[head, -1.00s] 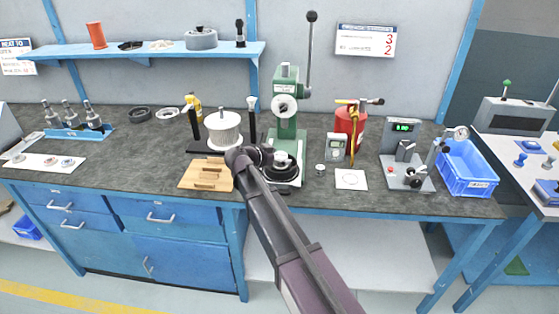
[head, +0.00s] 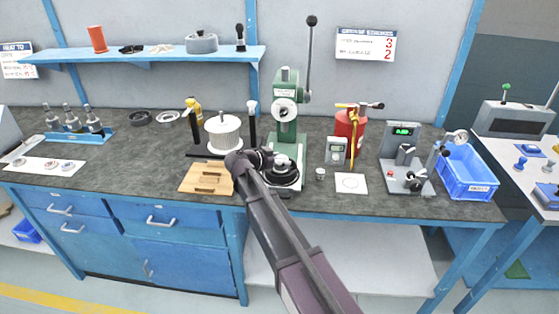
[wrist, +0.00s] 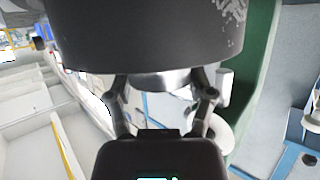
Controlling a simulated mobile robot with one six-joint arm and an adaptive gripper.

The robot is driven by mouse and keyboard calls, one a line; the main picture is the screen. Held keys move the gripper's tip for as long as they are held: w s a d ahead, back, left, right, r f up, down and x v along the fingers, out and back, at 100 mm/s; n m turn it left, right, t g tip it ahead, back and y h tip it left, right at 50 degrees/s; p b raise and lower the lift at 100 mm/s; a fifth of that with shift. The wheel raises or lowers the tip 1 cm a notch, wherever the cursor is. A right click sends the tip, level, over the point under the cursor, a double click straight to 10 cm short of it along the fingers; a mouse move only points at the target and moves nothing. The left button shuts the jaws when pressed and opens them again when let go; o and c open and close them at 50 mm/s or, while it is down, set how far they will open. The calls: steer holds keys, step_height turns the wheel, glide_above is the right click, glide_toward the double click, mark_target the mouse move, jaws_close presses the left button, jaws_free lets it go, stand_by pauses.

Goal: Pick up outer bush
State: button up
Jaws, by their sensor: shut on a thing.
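In the wrist view, my gripper (wrist: 163,92) has its two fingers closed on a short silver part (wrist: 165,80), which I take to be the outer bush. Its upper portion is hidden behind a large dark grey cylinder (wrist: 145,40) that fills the top of the view. In the head view, my gripper (head: 262,158) is at the front left of the green press (head: 285,115), next to the dark round press base (head: 281,178). My own arm and gripper hide the held part there, so I cannot tell whether it still touches anything.
A wooden block (head: 206,178) lies just left of my gripper, with a white ribbed cylinder (head: 223,133) behind it. A small meter (head: 336,150), a red canister (head: 350,125), a gauge fixture (head: 405,165) and a blue crate (head: 466,172) stand to the right.

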mark_target(281, 160)
steer(key=shift+r+p, duration=1.45)
steer(key=shift+r, duration=0.15)
steer(key=shift+s+r+p, duration=0.2)
steer(key=shift+r+p, duration=0.15)
steer(key=s+d, duration=0.3)
steer(key=s, duration=1.2)
steer(key=shift+s+r+p, duration=0.2)
steer(key=shift+r+p, duration=0.25)
